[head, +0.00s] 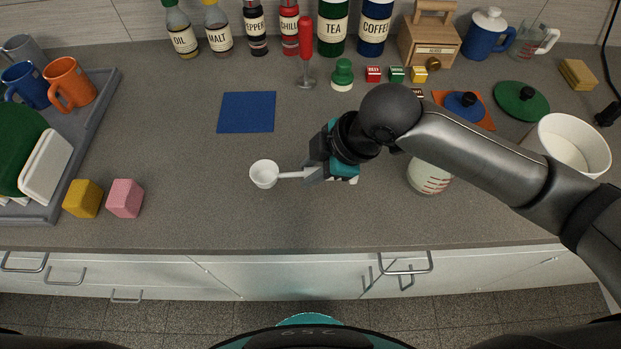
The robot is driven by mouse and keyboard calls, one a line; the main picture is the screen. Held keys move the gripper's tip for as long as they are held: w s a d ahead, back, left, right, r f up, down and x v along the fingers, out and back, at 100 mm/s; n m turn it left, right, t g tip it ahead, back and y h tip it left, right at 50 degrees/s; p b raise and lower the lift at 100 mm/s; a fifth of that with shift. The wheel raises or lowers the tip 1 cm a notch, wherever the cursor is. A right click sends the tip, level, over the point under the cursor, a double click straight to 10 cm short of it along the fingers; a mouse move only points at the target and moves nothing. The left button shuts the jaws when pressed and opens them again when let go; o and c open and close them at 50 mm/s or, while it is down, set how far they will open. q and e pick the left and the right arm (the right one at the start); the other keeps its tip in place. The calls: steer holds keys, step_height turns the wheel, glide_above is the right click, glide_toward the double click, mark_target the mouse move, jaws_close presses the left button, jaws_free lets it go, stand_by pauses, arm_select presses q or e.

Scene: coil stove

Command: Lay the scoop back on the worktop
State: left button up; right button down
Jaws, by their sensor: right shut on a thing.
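The white scoop (264,175) is a small round cup with a short handle pointing right. My right gripper (308,174) is shut on the end of the handle. The scoop's cup is open side up and level, over the middle front of the grey worktop (190,160). I cannot tell whether the scoop touches the worktop or hangs just above it. My left gripper does not show.
A blue mat (246,112) lies behind the scoop. Yellow (83,198) and pink (125,198) blocks stand at left beside a grey rack (100,100). The worktop around the scoop is clear.

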mark_target(311, 194)
step_height(311, 194, down, 3)
steer(key=shift+r, duration=0.1)
steer(key=shift+f, duration=0.25)
steer(key=shift+f, duration=0.6)
steer(key=c, duration=0.7)
jaws_free()
steer(key=shift+o, duration=0.2)
steer(key=shift+r, duration=0.3)
steer(key=p+v, duration=0.1)
steer(key=v, duration=1.1)
steer(key=shift+r+p, duration=0.35)
steer(key=shift+p, duration=0.05)
